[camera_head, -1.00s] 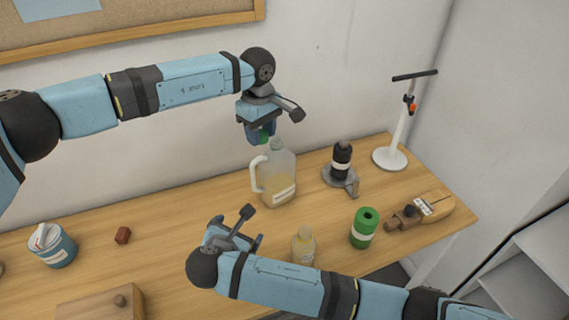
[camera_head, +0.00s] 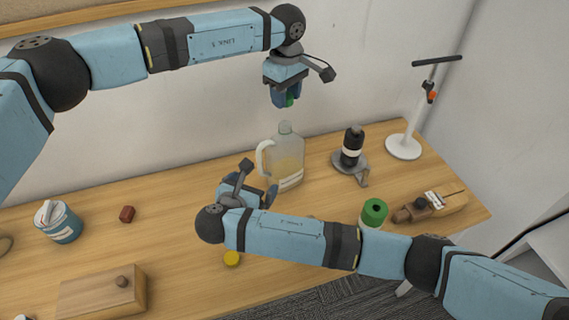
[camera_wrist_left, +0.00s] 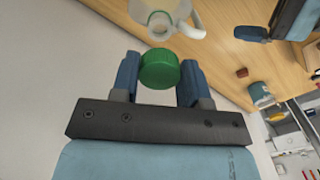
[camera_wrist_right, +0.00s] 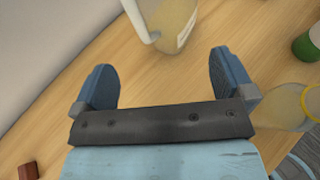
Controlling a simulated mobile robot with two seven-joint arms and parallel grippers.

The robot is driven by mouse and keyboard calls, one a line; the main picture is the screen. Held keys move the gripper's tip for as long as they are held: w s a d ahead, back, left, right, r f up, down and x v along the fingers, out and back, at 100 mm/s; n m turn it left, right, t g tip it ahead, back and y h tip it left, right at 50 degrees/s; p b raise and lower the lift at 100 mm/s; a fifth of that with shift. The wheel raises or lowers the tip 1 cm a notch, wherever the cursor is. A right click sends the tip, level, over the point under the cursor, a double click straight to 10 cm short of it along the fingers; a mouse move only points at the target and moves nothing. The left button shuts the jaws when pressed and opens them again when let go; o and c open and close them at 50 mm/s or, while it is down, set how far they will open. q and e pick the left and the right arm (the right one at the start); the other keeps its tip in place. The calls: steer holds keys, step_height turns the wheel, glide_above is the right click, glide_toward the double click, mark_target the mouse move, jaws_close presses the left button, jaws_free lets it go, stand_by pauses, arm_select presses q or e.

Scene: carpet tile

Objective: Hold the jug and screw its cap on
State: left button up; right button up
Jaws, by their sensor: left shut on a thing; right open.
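The jug (camera_head: 287,163) is translucent, with a white handle on its left and pale yellow contents. It stands upright on the table, and its mouth is uncovered. My left gripper (camera_head: 285,97) is shut on the green cap (camera_head: 290,99), which is held above the jug's mouth, apart from it. The cap shows clearly between the fingers in the left wrist view (camera_wrist_left: 159,70). My right gripper (camera_head: 258,193) is open and empty, low in front of the jug. In the right wrist view the jug (camera_wrist_right: 168,22) lies beyond the open fingers, not between them.
A green container (camera_head: 373,212) is near my right arm. A clear bottle (camera_wrist_right: 280,107) is beside the right gripper. A yellow disc (camera_head: 232,258) lies in front.

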mark_target(272, 167)
steer(key=x, duration=1)
steer(key=shift+w+d, duration=0.1)
steer(key=shift+c, duration=0.2)
jaws_close()
